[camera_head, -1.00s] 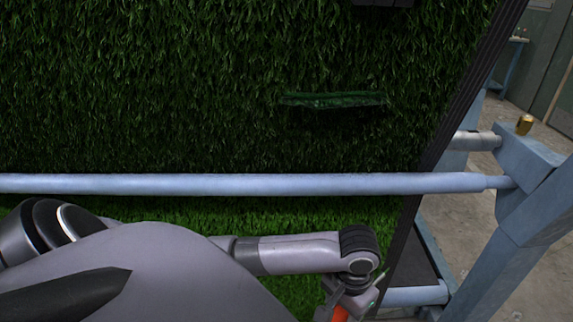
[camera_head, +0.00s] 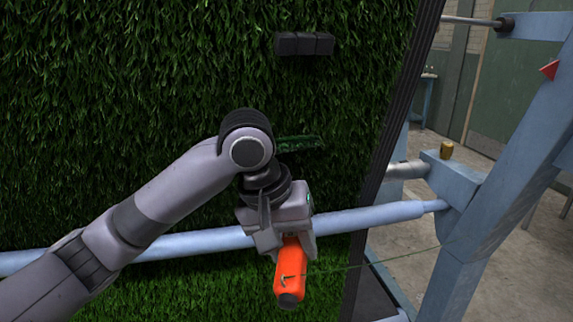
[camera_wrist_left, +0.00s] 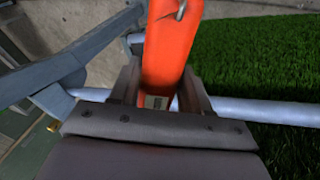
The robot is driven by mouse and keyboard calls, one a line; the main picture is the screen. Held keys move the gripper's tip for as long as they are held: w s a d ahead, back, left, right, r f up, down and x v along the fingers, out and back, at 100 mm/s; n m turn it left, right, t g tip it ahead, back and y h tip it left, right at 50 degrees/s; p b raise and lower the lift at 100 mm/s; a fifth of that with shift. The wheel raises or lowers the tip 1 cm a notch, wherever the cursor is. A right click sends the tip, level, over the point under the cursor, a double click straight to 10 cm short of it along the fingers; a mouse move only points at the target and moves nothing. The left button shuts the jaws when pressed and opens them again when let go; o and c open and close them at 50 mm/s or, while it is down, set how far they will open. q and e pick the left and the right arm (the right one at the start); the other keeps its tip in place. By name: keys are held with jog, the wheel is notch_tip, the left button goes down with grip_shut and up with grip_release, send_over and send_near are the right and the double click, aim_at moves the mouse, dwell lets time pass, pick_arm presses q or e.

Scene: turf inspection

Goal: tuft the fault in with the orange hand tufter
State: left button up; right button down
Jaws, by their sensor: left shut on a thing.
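My left gripper (camera_head: 292,236) is shut on the orange hand tufter (camera_head: 289,272), which hangs down in front of the blue roller bar and the lower turf. The tufter also shows between the fingers in the left wrist view (camera_wrist_left: 168,52). A thin green yarn runs from the tufter off to the right. The fault (camera_head: 298,143) is a darker green strip in the hanging turf (camera_head: 130,90), just above and behind my left wrist, which partly covers it. The tufter is below the fault and apart from it. My right gripper is not in view.
A blue roller bar (camera_head: 345,222) crosses in front of the turf to the blue frame (camera_head: 478,215) at right. A black block (camera_head: 304,44) is on the turf above the fault. Floor is open further right.

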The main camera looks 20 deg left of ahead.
pick_arm(q)
jog(key=s+d+r+t+h, duration=0.1)
jog(key=s+r, duration=0.3)
jog(key=r, duration=0.3)
jog(key=s+d+r+t+h+b, duration=0.1)
jog(key=s+r, duration=0.3)
jog(key=r, duration=0.3)
jog(key=s+d+r+t, duration=0.2)
jog(key=s+r, duration=0.1)
jog(key=r, duration=0.4)
jog(key=w+a+r, duration=0.2)
jog(key=w+a, duration=0.2)
jog(key=w, duration=0.1)
jog(key=shift+w+a+n+p, duration=0.2)
jog(key=shift+w+n+p, duration=0.05)
jog(key=shift+n+p, duration=0.15)
jog(key=shift+r, duration=0.1)
jog(key=shift+p, duration=0.3)
jog(key=shift+w+a+r+p, duration=0.25)
jog(key=shift+w+a+p, duration=0.2)
jog(key=shift+w+p, duration=0.15)
jog(key=shift+w+a+r+p, duration=0.2)
jog(key=shift+w+a+p, duration=0.25)
jog(key=shift+w, duration=0.15)
jog(key=shift+w+d, duration=0.1)
jog(key=shift+d, duration=0.1)
